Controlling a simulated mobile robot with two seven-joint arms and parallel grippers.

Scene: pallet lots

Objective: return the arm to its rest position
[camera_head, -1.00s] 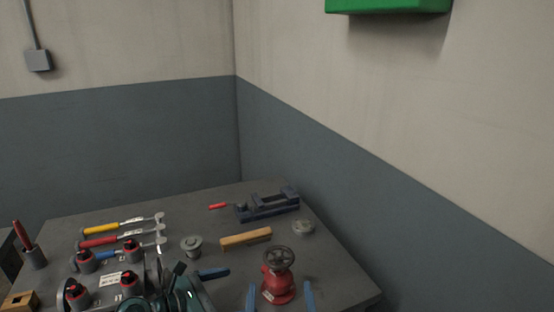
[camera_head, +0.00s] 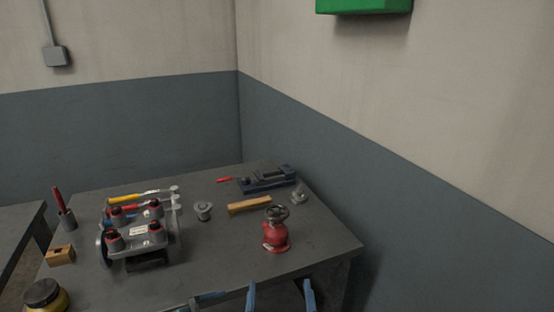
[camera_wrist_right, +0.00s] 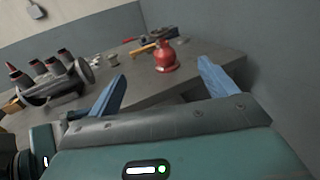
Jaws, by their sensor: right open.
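My right gripper (camera_head: 280,287) is at the bottom of the head view, its two blue fingers spread apart with nothing between them. In the right wrist view the same gripper (camera_wrist_right: 161,72) is open, pointing toward the workbench. The red valve (camera_head: 276,232) with a dark handwheel stands upright on the bench beyond the fingers, apart from them; it also shows in the wrist view (camera_wrist_right: 166,56).
The grey workbench (camera_head: 215,265) holds a grey fixture with red-topped posts (camera_head: 137,234), a wooden-handled tool (camera_head: 249,205), a blue vise (camera_head: 266,180), a metal flange (camera_head: 203,211) and a wooden block (camera_head: 60,255). A yellow jar (camera_head: 47,297) is at lower left. A wall closes the right side.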

